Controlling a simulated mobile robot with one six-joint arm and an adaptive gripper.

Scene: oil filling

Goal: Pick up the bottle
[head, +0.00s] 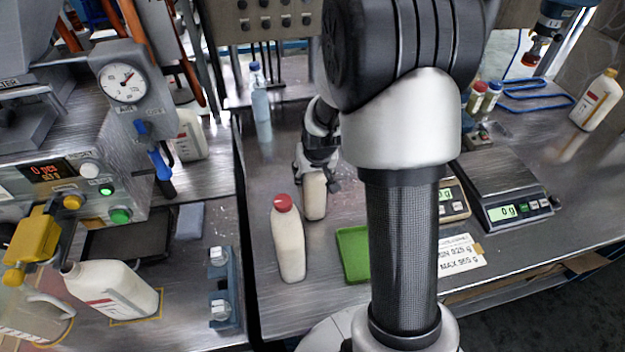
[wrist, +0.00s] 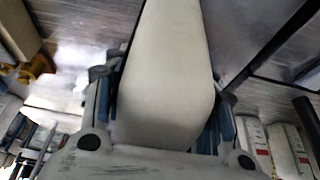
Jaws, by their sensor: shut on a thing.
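My gripper (head: 320,166) is shut on a cream-white bottle (head: 314,198), which hangs below the fingers in the head view. In the wrist view the pale body of this bottle (wrist: 165,75) fills the space between the two fingers. The bottle's cap is hidden. I cannot tell whether its base touches the bench. A second cream bottle with a red cap (head: 289,240) stands upright just in front of it, to the left, free of the gripper.
A green tray (head: 354,253) lies to the right of the red-capped bottle. A scale (head: 505,198) sits farther right. A clear blue-capped bottle (head: 260,98) stands behind. My arm hides part of the bench.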

